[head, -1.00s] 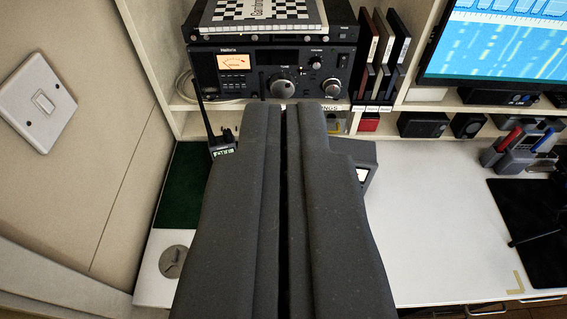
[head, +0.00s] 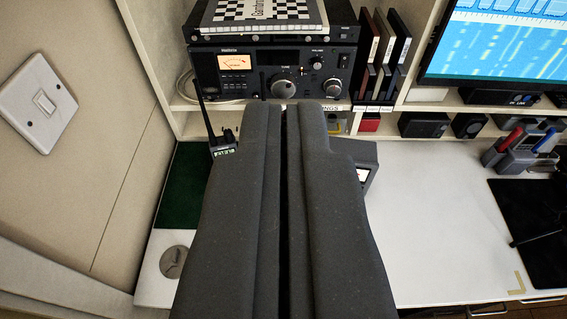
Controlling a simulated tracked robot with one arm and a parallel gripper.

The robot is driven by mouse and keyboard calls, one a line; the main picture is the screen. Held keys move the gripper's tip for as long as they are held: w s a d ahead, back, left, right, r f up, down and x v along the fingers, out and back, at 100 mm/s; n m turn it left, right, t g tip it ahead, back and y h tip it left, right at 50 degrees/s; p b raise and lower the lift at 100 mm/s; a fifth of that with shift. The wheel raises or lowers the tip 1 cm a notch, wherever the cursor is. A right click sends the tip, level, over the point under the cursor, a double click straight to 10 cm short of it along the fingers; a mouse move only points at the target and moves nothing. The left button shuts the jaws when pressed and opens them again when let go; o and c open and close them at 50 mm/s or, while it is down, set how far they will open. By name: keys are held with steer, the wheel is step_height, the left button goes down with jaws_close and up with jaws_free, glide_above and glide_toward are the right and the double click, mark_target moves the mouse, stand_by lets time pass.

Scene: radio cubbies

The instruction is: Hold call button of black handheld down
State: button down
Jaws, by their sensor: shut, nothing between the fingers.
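My gripper (head: 286,112) is shut and empty, its long dark fingers reaching forward over the desk and filling the middle of the view. A black handheld (head: 223,148) with a tall antenna and a small lit display stands just left of the fingers; its lower part is hidden behind them. A thin dark stub like another antenna tip rises just left of the fingertips, its base hidden. A dark grey unit (head: 370,158) with a small screen, now partly red, shows right of the fingers, mostly covered. I cannot see a call button or whether the fingertips touch anything.
A radio set (head: 273,72) sits on the shelf behind the fingertips. A green mat (head: 184,188) and round grey disc (head: 174,262) lie at left, near the wall switch (head: 38,104).

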steer(key=w+a+f+m+p, duration=0.1)
steer(key=w+a+f+m, duration=0.3)
steer(key=w+f, duration=0.6)
steer(key=w+a+f+m+p, duration=0.1)
steer(key=w+a+f+m, duration=0.3)
steer(key=w+f, duration=0.6)
steer(key=d+f+m+h, duration=0.2)
steer(key=d+f+m, duration=0.1)
steer(key=f, duration=0.4)
steer(key=d+f+m+g+h, duration=0.1)
steer(key=d+f+m+h, duration=0.2)
steer(key=f, duration=0.5)
steer(key=d+f+m+g+h+p, duration=0.1)
steer(key=d+f+m+h, duration=0.1)
steer(key=f, duration=0.6)
steer(key=shift+d+m, duration=0.55)
steer(key=shift+m, duration=0.15)
steer(key=shift+s+d+f+h, duration=0.15)
steer(key=shift+d+f+h, duration=0.1)
steer(key=shift+d+h, duration=0.1)
